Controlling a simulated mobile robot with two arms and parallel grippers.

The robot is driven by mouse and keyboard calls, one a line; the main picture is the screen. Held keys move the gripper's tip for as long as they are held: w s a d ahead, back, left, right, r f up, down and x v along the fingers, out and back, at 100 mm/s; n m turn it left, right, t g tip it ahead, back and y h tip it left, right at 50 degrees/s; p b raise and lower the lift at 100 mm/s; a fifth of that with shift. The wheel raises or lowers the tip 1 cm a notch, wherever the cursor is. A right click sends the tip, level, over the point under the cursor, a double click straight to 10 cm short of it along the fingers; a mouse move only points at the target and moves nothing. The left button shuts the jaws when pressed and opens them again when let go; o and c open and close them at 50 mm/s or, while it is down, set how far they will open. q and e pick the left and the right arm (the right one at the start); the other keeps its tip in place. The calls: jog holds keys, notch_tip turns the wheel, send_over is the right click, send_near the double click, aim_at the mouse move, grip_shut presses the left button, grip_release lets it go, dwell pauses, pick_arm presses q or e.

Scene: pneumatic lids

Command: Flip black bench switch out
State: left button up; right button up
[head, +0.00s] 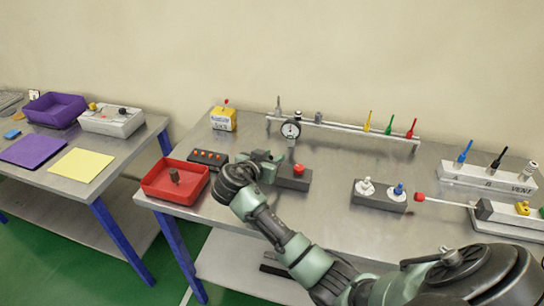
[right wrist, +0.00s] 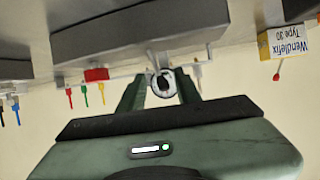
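Several switch-like parts stand on the benches, and I cannot be sure which one is the black bench switch. A black lever (head: 497,160) stands on a white block marked VENT at the right. A black knob (head: 122,110) sits on a pale box on the left bench. A dark box with several orange-red buttons (head: 207,157) lies near my right gripper (head: 268,162). The gripper is over the main bench, beside a dark block with a red knob (head: 298,169). In the right wrist view its fingers (right wrist: 159,92) are apart, with nothing held. My left gripper is out of view.
A red tray (head: 158,188) is at the main bench's left edge. A gauge (head: 291,129) and a lever rail (head: 340,131) stand behind my gripper. A yellow box (head: 223,121) is at the back. Bare bench lies right of the dark block.

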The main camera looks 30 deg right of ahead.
grip_shut()
jog(key=shift+w+a+f+b, duration=0.15)
jog(key=shift+f+b, duration=0.05)
jog(key=shift+b, duration=0.15)
jog(key=shift+w+a+f+n+g+h+b, duration=0.15)
jog(key=shift+n+g+h+b, duration=0.2)
jog(key=shift+n, duration=0.25)
jog(key=shift+w+n+b, duration=0.1)
jog(key=shift+n+b, duration=0.2)
jog(key=shift+w+a+n+h, duration=0.1)
jog(key=shift+a+n+h, duration=0.05)
jog(key=shift+n+h, duration=0.15)
grip_release()
